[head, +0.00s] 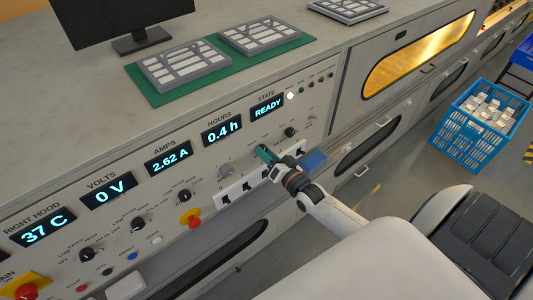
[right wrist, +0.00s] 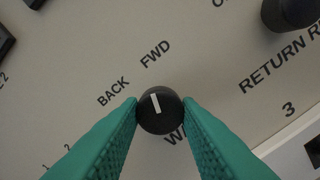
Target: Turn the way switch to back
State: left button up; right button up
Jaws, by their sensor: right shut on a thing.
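The way switch (right wrist: 161,122) is a round black knob with a white pointer line on the grey panel (right wrist: 60,50). In the right wrist view the line points up and slightly left, between the printed BACK and FWD and closer to FWD. The label below the knob is partly hidden by a finger. My right gripper (right wrist: 161,105) has its teal fingers on both sides of the knob, shut on it. In the head view my right gripper (head: 264,153) is at the panel and hides the knob. My left gripper is not in view.
Another black knob (right wrist: 290,12) is at the upper right of the right wrist view, near "RETURN". The panel has displays such as READY (head: 267,108), several knobs, a red button on yellow (head: 190,218) and a row of sockets (head: 252,181). A blue crate (head: 467,144) stands on the floor.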

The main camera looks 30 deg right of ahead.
jog(key=n+p, duration=0.1)
jog(key=n, duration=0.9)
jog(key=shift+n, duration=0.3)
dwell(0.4)
jog(key=o, duration=1)
jog(key=shift+s+d+b, duration=0.15)
jog(key=shift+s+b, duration=0.3)
jog(key=shift+s, duration=1.55)
jog(key=shift+s+d+b, duration=0.2)
jog(key=shift+s+b, duration=0.3)
jog(key=shift+s, duration=1.5)
jog(key=shift+s+d+b, duration=0.15)
jog(key=shift+s+b, duration=0.3)
jog(key=shift+s, duration=1.55)
